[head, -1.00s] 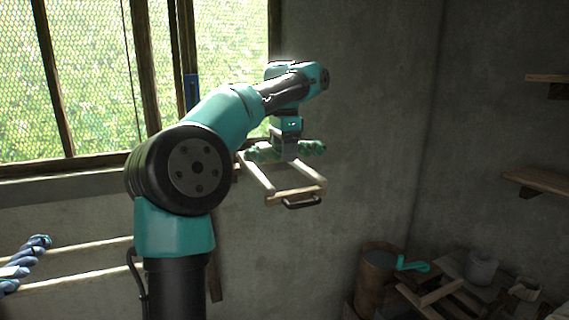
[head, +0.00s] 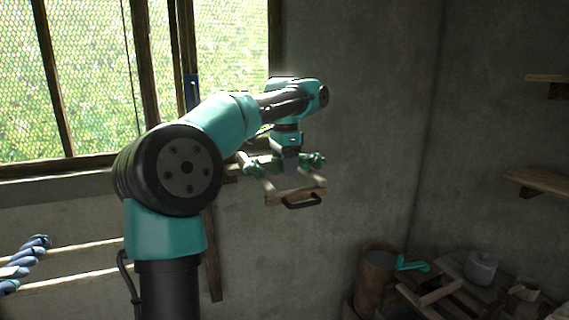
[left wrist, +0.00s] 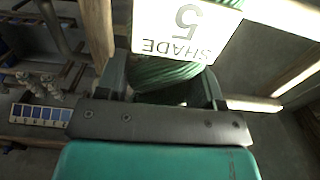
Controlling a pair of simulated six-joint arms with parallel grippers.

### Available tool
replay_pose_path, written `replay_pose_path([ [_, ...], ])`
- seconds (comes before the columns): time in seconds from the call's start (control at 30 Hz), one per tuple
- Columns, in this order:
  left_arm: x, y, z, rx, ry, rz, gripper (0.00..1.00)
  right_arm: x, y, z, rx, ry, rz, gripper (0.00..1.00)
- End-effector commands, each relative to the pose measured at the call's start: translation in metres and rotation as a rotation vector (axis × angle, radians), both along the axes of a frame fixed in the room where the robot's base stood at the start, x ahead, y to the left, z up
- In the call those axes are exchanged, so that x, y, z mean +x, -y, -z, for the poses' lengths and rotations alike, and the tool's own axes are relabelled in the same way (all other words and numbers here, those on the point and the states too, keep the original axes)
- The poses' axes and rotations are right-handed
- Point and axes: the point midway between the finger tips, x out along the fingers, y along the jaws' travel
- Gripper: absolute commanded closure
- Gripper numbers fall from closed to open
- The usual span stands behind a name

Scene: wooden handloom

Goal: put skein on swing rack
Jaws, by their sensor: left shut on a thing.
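A twisted green skein (head: 315,160) is held in my left gripper (head: 287,168), with its ends sticking out on both sides. In the left wrist view the skein (left wrist: 165,74) lies between the two fingers, with a white tag (left wrist: 187,27) reading "SHADE 5" beside it. The wooden swing rack (head: 297,193), two arms and a front bar with a black handle, stands out from the wall. The skein is across the rack's two arms; I cannot tell whether it touches them. My right gripper is not in view.
A blue skein (head: 25,262) hangs over pale wooden rails (head: 75,283) at the left. A brown bucket (head: 377,287) and a pale jar (head: 481,267) stand low at the right. Wooden shelves (head: 537,181) jut from the right wall. The window is behind my arm.

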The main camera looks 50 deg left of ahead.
Motion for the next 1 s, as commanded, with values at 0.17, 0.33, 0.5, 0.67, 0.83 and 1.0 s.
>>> replay_pose_path([
  [0.17, 0.000, 0.000, 0.001, 0.000, 0.000, 0.000, 0.26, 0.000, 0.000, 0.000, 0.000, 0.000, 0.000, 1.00],
  [0.33, 0.000, 0.000, 0.001, 0.000, 0.000, 0.000, 0.13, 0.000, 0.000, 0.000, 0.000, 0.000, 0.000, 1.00],
  [0.5, 0.000, 0.000, 0.001, 0.000, 0.000, 0.000, 0.13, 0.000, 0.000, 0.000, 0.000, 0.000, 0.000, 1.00],
  [0.67, 0.000, 0.000, -0.003, 0.001, 0.001, 0.000, 0.13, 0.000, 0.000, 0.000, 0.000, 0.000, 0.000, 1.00],
  [0.83, -0.003, -0.004, -0.019, 0.001, 0.004, -0.008, 0.13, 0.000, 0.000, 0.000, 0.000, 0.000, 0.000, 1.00],
  [1.0, -0.011, -0.010, -0.043, 0.000, 0.002, -0.021, 0.13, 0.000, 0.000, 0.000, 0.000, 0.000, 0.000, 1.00],
])
